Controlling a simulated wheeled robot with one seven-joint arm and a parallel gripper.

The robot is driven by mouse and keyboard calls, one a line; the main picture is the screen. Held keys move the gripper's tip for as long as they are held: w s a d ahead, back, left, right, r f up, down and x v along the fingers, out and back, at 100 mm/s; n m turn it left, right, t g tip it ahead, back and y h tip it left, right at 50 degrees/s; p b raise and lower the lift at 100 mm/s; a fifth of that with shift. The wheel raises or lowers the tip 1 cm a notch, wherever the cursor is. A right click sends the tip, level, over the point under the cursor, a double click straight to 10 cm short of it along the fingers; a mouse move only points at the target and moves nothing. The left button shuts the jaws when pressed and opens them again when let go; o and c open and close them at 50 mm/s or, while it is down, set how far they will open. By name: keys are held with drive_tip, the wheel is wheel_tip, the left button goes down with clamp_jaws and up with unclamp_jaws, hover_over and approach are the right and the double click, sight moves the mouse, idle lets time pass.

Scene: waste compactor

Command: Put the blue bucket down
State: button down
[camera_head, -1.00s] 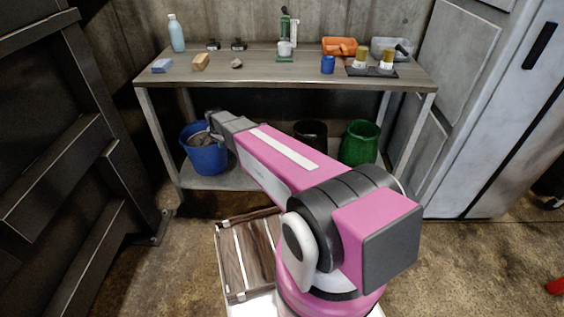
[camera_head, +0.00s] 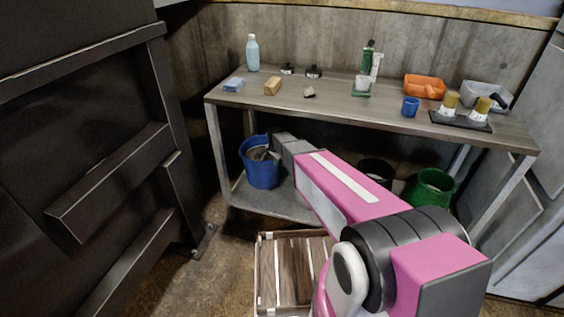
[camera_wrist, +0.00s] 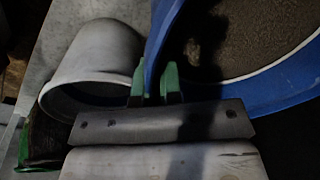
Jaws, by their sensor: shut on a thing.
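The blue bucket (camera_head: 262,172) is at the left end of the bench's lower shelf in the head view. It looks upright, with greyish contents; whether its base touches the shelf cannot be told. In the wrist view the bucket (camera_wrist: 285,98) fills the right side, with grainy grey-brown contents. My gripper (camera_wrist: 155,84) has green fingertips shut on the bucket's wall at its rim. In the head view my fingertips are too small and dark to make out. The lower shelf (camera_head: 283,206) is partly hidden by my arm.
A black bucket (camera_head: 376,170) and a green bucket (camera_head: 430,190) are farther right on the shelf. Small items stand on the bench top (camera_head: 330,98). A wooden crate (camera_head: 290,270) lies in front.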

wheel_tip(320, 180, down, 8)
drive_tip(key=shift+r, duration=0.25)
idle(0.4)
drive_tip(key=c, duration=1.3)
unclamp_jaws()
drive_tip(key=shift+f, duration=0.15)
wheel_tip(320, 180, up, 12)
drive_tip(key=s, duration=0.2)
drive_tip(key=s+d+r+n, duration=0.3)
drive_tip(key=s+d, duration=0.2)
drive_tip(key=s, duration=0.3)
drive_tip(key=s+d+r+n+g, duration=0.1)
drive_tip(key=s+d+r+n, duration=0.2)
drive_tip(key=s, duration=0.6)
drive_tip(key=s+d+r+n, duration=0.3)
drive_tip(key=s+d+n, duration=0.1)
drive_tip(key=s+d, duration=0.4)
drive_tip(key=shift+s+d+r+g, duration=0.1)
drive_tip(key=shift+s+r+g, duration=0.15)
drive_tip(key=shift+s+g, duration=0.2)
